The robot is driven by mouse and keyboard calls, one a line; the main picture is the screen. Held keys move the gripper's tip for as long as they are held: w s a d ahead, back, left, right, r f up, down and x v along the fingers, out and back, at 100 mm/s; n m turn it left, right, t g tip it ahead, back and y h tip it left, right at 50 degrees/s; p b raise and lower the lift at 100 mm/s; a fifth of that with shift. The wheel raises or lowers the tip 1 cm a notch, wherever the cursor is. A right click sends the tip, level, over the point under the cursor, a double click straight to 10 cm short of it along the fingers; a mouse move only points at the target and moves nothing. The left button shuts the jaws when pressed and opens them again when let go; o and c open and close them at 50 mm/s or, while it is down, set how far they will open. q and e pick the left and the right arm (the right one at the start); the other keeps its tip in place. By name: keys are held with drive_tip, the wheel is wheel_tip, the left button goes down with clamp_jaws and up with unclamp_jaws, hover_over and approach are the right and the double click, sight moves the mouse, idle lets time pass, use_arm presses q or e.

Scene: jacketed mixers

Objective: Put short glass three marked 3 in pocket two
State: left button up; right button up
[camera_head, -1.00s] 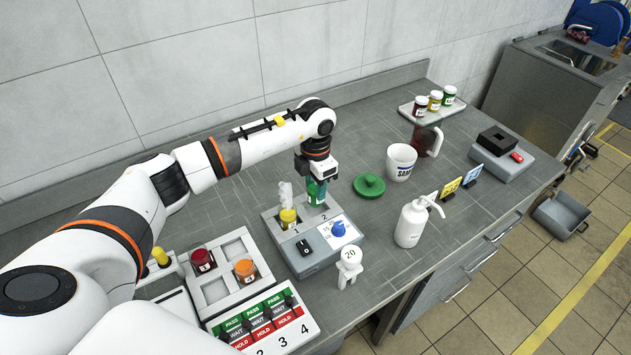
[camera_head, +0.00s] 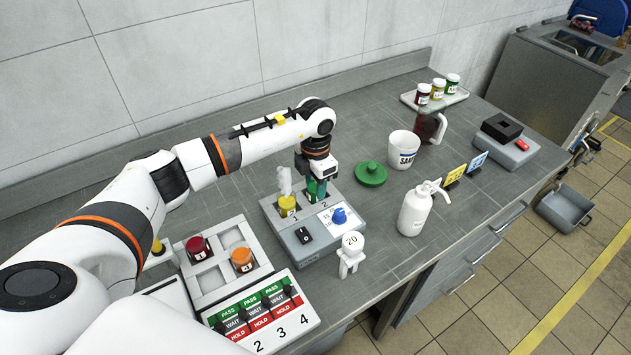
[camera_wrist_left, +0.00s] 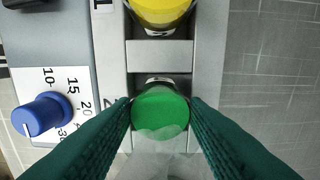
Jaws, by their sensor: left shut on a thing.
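The green short glass (camera_head: 312,190) is between the fingers of my left gripper (camera_head: 317,187), which is shut on it. Its number cannot be read. The glass is at pocket two of the grey mixer (camera_head: 318,238), beside the printed 2. In the left wrist view, the round green top (camera_wrist_left: 160,113) sits between the two dark green fingertips, over or within the second pocket's opening; the fingers hide how deep it sits. A yellow glass (camera_head: 287,205) stands in pocket one. It also shows at the top of the left wrist view (camera_wrist_left: 160,10). My right gripper is not in view.
A rack (camera_head: 210,281) with red and orange glasses stands left of the mixer. A white figure marked 20 (camera_head: 351,255) stands in front. Pale vapour rises near pocket one.

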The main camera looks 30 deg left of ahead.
use_arm(q)
drive_tip(key=o, duration=1.6)
drive_tip(key=shift+r, duration=0.1)
drive_tip(key=shift+r+p, duration=1.9)
drive_tip(key=shift+r, duration=1)
